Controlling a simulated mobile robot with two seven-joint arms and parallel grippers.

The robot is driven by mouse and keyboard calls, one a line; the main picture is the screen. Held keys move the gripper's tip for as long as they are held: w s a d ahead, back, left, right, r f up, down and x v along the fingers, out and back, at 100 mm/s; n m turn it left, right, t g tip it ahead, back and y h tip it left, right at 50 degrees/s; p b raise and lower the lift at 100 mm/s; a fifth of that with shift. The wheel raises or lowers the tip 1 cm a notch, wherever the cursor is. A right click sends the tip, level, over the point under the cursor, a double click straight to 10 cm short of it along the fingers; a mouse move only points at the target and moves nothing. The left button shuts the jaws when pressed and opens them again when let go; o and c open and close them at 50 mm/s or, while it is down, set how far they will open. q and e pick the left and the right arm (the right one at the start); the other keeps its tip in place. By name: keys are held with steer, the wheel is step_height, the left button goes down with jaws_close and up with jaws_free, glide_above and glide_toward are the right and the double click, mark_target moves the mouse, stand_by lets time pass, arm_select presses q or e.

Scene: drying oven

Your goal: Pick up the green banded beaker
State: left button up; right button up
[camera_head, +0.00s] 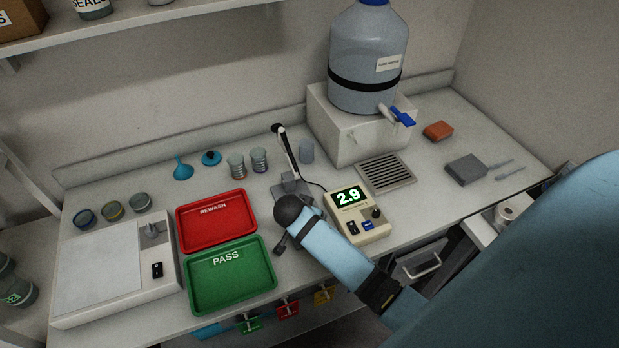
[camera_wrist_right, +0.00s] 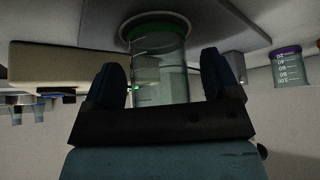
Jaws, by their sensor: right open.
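In the right wrist view the green banded beaker (camera_wrist_right: 158,88) is clear glass with a green band at its upper end in the picture. My right gripper (camera_wrist_right: 163,68) is open, with one dark finger on each side of the beaker. A gap shows at the left finger; contact at the right finger is unclear. In the head view my right arm reaches in over the bench beside the meter, and I cannot make out this beaker there. My left gripper is not in view.
A purple banded beaker (camera_wrist_right: 287,70) stands apart at the right wrist view's right. In the head view, the meter (camera_head: 359,214) reading 2.9, red REWASH tray (camera_head: 216,232) and green PASS tray (camera_head: 231,284) lie close to my right arm.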

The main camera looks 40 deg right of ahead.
steer(key=shift+f, duration=0.2)
steer(key=shift+r, duration=0.15)
steer(key=shift+s+a, duration=0.1)
steer(key=shift+c, duration=1.1)
steer(key=c, duration=0.9)
steer(key=shift+r, duration=0.15)
step_height(320, 180, up, 20)
steer(key=b, duration=0.1)
steer(key=shift+f, duration=0.2)
